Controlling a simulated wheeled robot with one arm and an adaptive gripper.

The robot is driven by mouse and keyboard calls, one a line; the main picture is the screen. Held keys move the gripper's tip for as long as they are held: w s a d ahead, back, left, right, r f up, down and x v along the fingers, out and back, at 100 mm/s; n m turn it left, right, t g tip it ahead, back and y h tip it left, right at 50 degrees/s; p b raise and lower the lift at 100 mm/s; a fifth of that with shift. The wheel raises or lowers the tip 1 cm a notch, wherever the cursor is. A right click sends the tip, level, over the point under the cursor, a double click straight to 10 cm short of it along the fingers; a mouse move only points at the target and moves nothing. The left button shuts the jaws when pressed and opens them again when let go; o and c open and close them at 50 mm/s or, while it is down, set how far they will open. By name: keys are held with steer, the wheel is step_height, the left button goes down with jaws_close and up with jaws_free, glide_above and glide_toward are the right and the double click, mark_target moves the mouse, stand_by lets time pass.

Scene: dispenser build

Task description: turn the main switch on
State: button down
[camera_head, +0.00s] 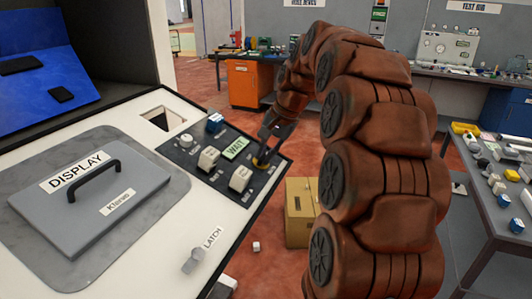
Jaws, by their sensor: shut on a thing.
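A dark control panel (205,182) lies on the sloping white top of the machine. It carries a round knob (186,140), several block-shaped switches in white and blue, and a light label reading WAIT (236,148). My gripper (265,154) is at the panel's right corner. It is shut on a small switch with a yellow base (261,163), which I take to be the main switch. The fingers hide most of that switch, and its position cannot be read. A white switch (240,178) stands just left of and below it.
A grey DISPLAY cover (92,200) with a black handle, a square opening (161,121) and a LATCH knob (193,260) are on the machine top. A cardboard box (300,225) is on the floor. A table with parts (490,240) stands at right.

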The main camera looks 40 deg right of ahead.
steer(key=c, duration=1.2)
jaws_free()
steer(key=v, duration=1.2)
steer(key=shift+s, duration=0.1)
